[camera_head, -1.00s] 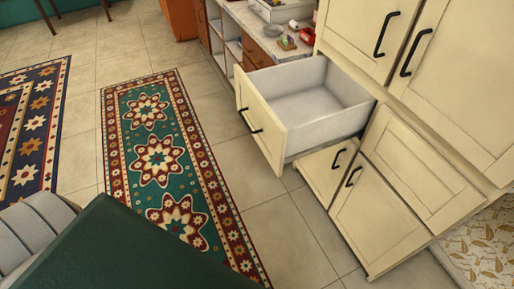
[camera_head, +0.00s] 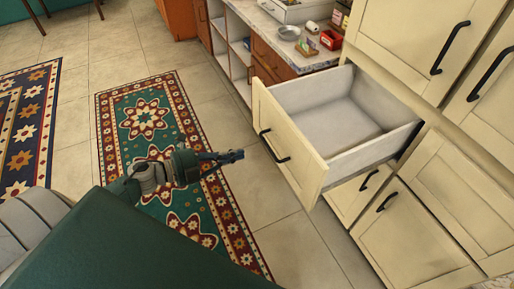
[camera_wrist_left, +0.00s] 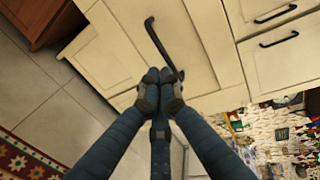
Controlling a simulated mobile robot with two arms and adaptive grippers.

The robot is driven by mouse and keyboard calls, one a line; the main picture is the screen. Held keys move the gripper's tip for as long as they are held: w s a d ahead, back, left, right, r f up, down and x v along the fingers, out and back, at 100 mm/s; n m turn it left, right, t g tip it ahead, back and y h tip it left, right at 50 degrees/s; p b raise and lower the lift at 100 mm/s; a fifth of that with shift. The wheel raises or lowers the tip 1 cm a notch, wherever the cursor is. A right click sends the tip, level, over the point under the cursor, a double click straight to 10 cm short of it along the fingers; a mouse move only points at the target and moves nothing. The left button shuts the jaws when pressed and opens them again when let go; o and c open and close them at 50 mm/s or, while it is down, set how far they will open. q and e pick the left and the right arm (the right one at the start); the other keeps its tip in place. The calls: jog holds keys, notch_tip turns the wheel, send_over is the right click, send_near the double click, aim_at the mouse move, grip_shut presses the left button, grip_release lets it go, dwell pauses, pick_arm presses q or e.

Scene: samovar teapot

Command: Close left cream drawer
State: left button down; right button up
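The left cream drawer (camera_head: 292,150) is pulled far out of the cream cabinet in the head view, and its pale inside is empty. Its front carries a black bar handle (camera_head: 274,147), and a black handle also shows in the wrist view (camera_wrist_left: 158,42). My left gripper (camera_head: 238,155) is left of the drawer front, with a gap between its tips and the handle. In the wrist view (camera_wrist_left: 160,76) its dark fingertips are together with nothing seen between them, overlapping a cream front near the handle's lower end. My right gripper is not in view.
Cream doors (camera_head: 415,235) stand below and right of the drawer. A counter (camera_head: 268,25) holding a metal dish (camera_head: 289,32) and a red item (camera_head: 331,40) lies behind it. A patterned runner (camera_head: 160,140) covers the floor at left; the tiles in front are clear.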

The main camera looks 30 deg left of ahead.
pick_arm(q)
jog(key=p+x, duration=0.1)
jog(key=x, duration=0.6)
jog(key=shift+w, duration=0.3)
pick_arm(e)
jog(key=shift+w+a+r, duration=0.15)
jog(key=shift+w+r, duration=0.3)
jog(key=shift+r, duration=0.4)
pick_arm(q)
jog(key=shift+d+f, duration=0.1)
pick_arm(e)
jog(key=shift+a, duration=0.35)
